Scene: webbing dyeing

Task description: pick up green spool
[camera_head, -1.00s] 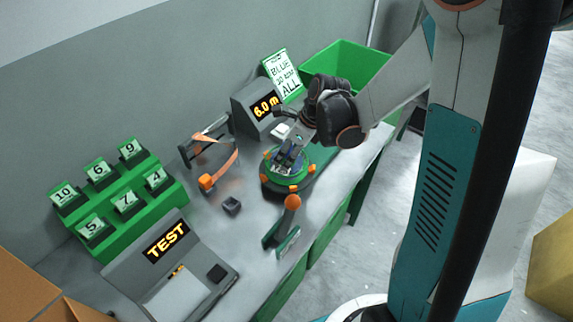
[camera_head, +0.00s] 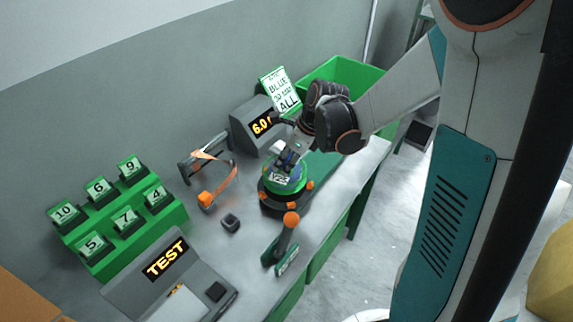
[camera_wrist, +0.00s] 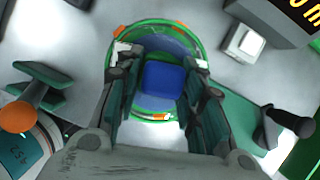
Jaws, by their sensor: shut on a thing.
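The green spool (camera_head: 286,181) has a round green rim and a white label. It is above a black round base (camera_head: 272,206) with orange knobs on the bench. The wrist view shows its green rim (camera_wrist: 160,24) around a blue middle (camera_wrist: 164,78). My gripper (camera_head: 288,158) points down into the spool from above and is shut on it. In the wrist view its two fingers (camera_wrist: 158,82) lie on either side of the blue middle. I cannot tell whether the spool's underside still touches the base.
A lever with an orange ball (camera_head: 291,220) stands in front of the spool. An orange-strapped frame (camera_head: 208,180) and a small black block (camera_head: 231,222) are to the left. A grey display box (camera_head: 248,125), a sign (camera_head: 281,90) and a green bin (camera_head: 350,75) stand behind.

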